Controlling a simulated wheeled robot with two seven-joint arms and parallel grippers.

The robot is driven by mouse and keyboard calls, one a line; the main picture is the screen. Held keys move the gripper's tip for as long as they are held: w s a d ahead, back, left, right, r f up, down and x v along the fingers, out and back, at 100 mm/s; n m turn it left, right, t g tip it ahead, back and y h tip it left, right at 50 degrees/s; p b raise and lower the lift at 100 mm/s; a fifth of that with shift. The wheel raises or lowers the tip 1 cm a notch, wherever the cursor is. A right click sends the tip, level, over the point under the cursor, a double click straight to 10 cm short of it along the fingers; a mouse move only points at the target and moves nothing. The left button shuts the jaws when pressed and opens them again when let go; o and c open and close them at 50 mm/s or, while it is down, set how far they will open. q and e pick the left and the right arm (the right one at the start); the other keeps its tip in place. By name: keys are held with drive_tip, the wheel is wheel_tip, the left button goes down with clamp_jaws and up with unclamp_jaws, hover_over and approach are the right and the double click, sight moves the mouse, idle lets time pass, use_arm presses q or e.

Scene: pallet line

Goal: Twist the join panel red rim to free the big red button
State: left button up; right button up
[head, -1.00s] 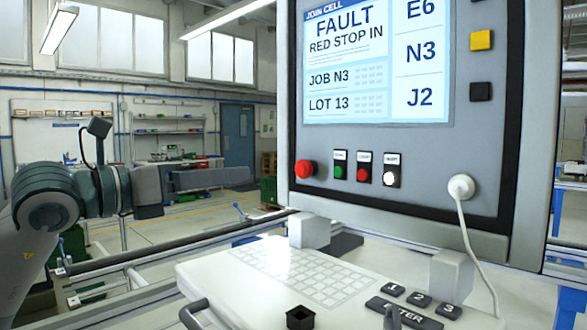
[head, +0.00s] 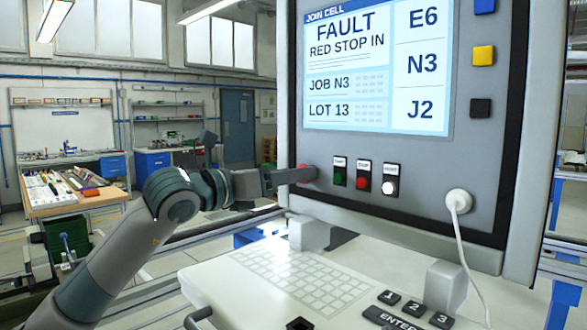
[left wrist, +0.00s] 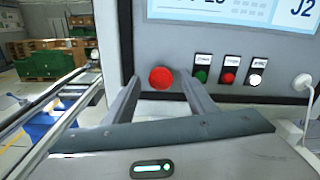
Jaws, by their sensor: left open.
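The join panel (head: 300,200) shows a screen (head: 350,60) reading FAULT, RED STOP IN. The big red button (head: 307,173) sits at the panel's lower left, partly hidden in the head view by my left gripper (head: 292,176). In the left wrist view the big red button (left wrist: 161,78) shows as a round red cap between my left gripper's two open fingers (left wrist: 160,92). The fingers point at the panel, one on each side of the button. I cannot tell whether they touch its rim. My right gripper is not in view.
Right of the button are a green (head: 340,179), a red (head: 361,184) and a white (head: 390,187) small button. A white plug with a cable (head: 459,201) is farther right. A keyboard shelf (head: 300,275) juts out below. A workbench (head: 75,197) stands behind at left.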

use_arm(q)
drive_tip(key=shift+w+d, duration=0.35)
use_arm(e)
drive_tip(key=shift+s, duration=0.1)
use_arm(q)
drive_tip(key=c, duration=1.1)
drive_tip(key=shift+o, duration=0.2)
use_arm(e)
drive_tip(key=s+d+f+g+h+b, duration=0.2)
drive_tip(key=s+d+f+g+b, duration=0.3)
drive_tip(key=b, duration=0.3)
use_arm(q)
drive_tip(key=shift+s+m+b, duration=0.1)
drive_tip(key=shift+m+b, duration=0.45)
drive_tip(key=shift+m, duration=3.05)
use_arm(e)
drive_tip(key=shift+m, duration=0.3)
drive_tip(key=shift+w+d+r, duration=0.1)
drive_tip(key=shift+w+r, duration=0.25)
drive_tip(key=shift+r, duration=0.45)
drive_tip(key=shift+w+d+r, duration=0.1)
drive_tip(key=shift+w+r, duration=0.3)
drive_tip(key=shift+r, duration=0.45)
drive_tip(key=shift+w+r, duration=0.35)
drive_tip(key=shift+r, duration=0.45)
